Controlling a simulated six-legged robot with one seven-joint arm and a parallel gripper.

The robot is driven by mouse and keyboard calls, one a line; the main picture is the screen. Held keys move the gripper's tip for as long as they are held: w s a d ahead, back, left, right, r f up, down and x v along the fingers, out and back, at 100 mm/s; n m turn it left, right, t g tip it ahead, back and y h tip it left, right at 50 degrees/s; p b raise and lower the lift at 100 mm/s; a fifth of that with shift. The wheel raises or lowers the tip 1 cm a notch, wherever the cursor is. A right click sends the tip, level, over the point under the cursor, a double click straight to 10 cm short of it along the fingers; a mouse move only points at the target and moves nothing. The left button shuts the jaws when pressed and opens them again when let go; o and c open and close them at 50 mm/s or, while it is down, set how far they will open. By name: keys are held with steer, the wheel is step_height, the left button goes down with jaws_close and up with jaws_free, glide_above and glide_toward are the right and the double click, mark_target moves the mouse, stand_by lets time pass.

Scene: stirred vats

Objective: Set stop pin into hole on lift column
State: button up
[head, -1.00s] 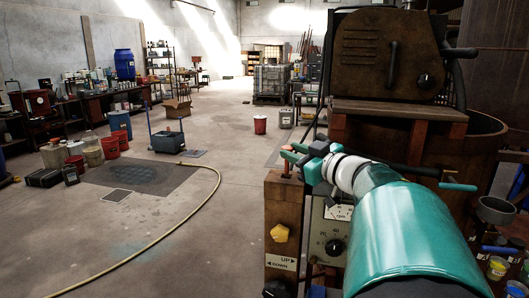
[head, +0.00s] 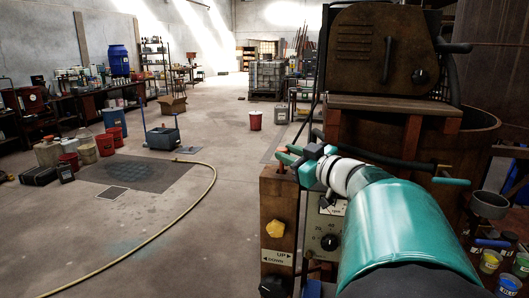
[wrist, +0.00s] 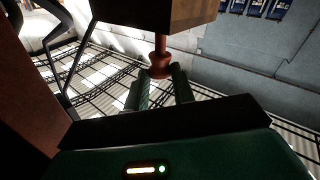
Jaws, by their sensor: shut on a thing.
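The stop pin (head: 282,166) is a small reddish-brown pin with a flared knob. My gripper (head: 284,155) is shut on its knob end, above the top of the lift column (head: 274,204). In the wrist view my green fingers (wrist: 160,84) lie either side of the knob (wrist: 159,69). The pin's shaft runs from the knob to the brown block of the column (wrist: 150,12), apparently meeting its face. The hole itself is hidden, so I cannot tell how deep the pin sits.
A speed control panel (head: 329,234) stands just right of the column, below my arm. A vat with a brown drive housing (head: 380,50) stands behind. Paint pots (head: 489,260) are at lower right. A yellow hose (head: 190,207) crosses the open floor at left.

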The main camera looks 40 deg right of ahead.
mark_target(290, 175)
steer(key=shift+f, duration=1.7)
stand_by(0.3)
steer(key=o, duration=1)
steer(key=shift+o, duration=0.2)
steer(key=s, duration=1.3)
steer(key=shift+s+d, duration=0.3)
steer(key=shift+s, duration=0.1)
